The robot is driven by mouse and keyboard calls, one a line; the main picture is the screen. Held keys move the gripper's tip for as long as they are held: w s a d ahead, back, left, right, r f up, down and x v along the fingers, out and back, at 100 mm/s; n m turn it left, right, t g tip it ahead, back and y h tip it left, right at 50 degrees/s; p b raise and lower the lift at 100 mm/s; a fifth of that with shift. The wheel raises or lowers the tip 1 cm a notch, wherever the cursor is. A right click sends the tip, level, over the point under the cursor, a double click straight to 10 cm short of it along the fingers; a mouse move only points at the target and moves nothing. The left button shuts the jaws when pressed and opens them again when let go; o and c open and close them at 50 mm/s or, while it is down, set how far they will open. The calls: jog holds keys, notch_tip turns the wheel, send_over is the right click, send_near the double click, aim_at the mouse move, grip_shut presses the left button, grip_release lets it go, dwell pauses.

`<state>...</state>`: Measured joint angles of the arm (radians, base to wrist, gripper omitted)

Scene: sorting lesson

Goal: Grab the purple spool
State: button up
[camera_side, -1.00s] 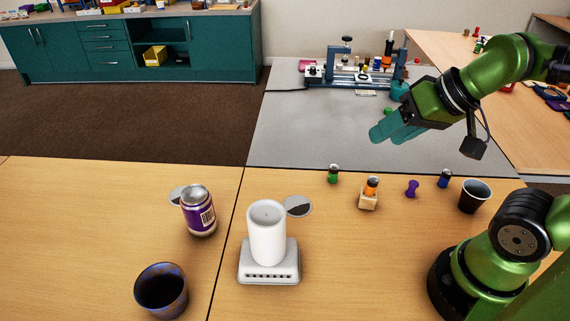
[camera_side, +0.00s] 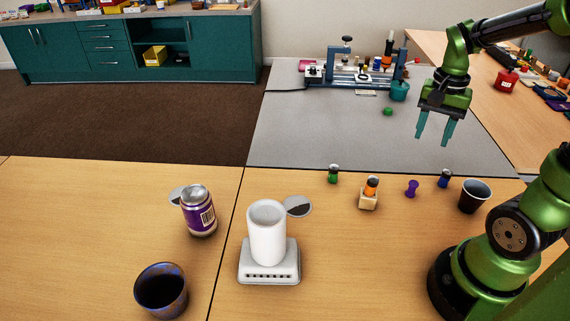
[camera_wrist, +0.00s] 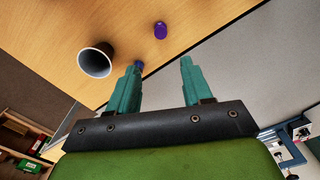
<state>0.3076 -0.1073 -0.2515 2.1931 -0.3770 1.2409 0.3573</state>
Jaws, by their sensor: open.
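The small purple spool (camera_side: 411,188) stands upright on the wooden table in the side view, between the orange spool on its block and the blue spool. In the wrist view the purple spool (camera_wrist: 160,30) is seen from above, beyond and between the fingertips. My gripper (camera_side: 433,141) is open and empty, with teal fingers pointing down, above and behind the spool and clear of the table. In the wrist view my gripper (camera_wrist: 162,64) shows its two fingers spread apart.
A blue spool (camera_side: 444,179) and a dark cup (camera_side: 474,196) stand right of the purple spool. An orange spool (camera_side: 371,186) on a wooden block (camera_side: 368,201) and a green spool (camera_side: 333,174) stand left. A white cylinder (camera_side: 267,234), a can (camera_side: 199,212) and another cup (camera_side: 161,291) are further left.

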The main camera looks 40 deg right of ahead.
aim_at(414, 183)
notch_tip(414, 183, down, 16)
jog(key=shift+a+f, duration=0.1)
jog(key=shift+a, duration=0.05)
dwell(0.4)
grip_shut()
